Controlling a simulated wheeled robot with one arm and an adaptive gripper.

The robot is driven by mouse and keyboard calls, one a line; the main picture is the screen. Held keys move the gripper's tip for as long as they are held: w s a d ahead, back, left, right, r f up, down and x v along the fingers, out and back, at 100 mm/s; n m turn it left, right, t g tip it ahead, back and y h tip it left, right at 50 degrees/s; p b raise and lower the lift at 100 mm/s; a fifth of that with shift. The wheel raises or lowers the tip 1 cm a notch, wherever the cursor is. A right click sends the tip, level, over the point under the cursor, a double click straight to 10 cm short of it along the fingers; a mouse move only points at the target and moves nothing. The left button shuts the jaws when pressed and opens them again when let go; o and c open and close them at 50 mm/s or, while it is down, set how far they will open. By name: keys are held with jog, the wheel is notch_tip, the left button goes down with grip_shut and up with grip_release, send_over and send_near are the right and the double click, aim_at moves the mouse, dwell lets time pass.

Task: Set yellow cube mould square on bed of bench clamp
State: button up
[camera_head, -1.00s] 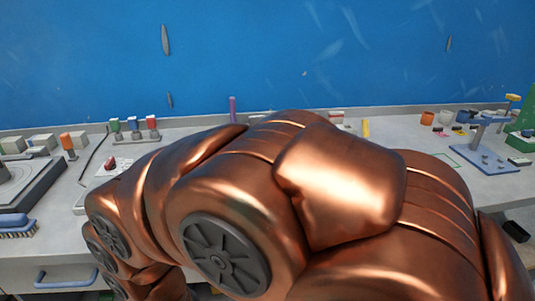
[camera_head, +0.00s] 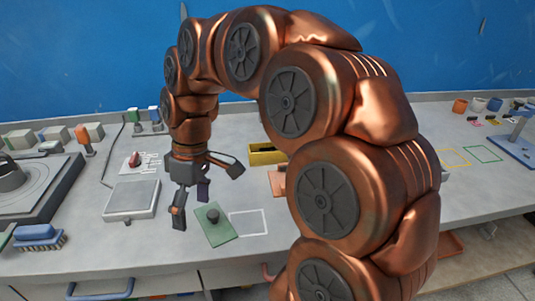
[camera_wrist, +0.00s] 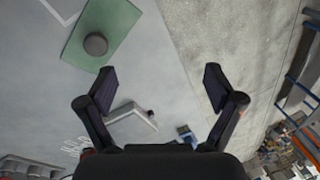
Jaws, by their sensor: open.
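The yellow mould (camera_head: 265,156), an open-topped box shape, stands on the bench behind my arm, its right part close to or covered by the arm. A blue plate with an upright post (camera_head: 517,147), which looks like the bench clamp, is at the right edge, partly cut off. My gripper (camera_head: 195,200) is open and empty, pointing down over the bench, left of and nearer than the yellow mould. In the wrist view the two fingers of my gripper (camera_wrist: 158,88) are spread apart with nothing between them. The mould is not visible there.
A green plate with a dark knob (camera_head: 213,222) lies beside the gripper, next to a white outlined square (camera_head: 249,222). A grey scale-like pad (camera_head: 132,198) and a blue brush (camera_head: 36,235) are at left. Small cups stand at back right. Bare bench lies around the outlined squares.

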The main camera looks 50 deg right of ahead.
jog(key=w+d+r+n+t+y, duration=0.1)
jog(key=w+d+r+n, duration=0.15)
jog(key=w+d, duration=0.55)
jog(key=n+t+p, duration=0.2)
jog(key=t, duration=0.1)
send_near(269, 145)
jog(key=a+f, duration=0.1)
jog(key=a, duration=0.1)
jog(key=shift+g, duration=0.3)
jog(key=shift+p+x, duration=1)
jog(key=shift+x, duration=2.7)
jog(key=shift+s, duration=0.15)
jog(key=c, duration=1.6)
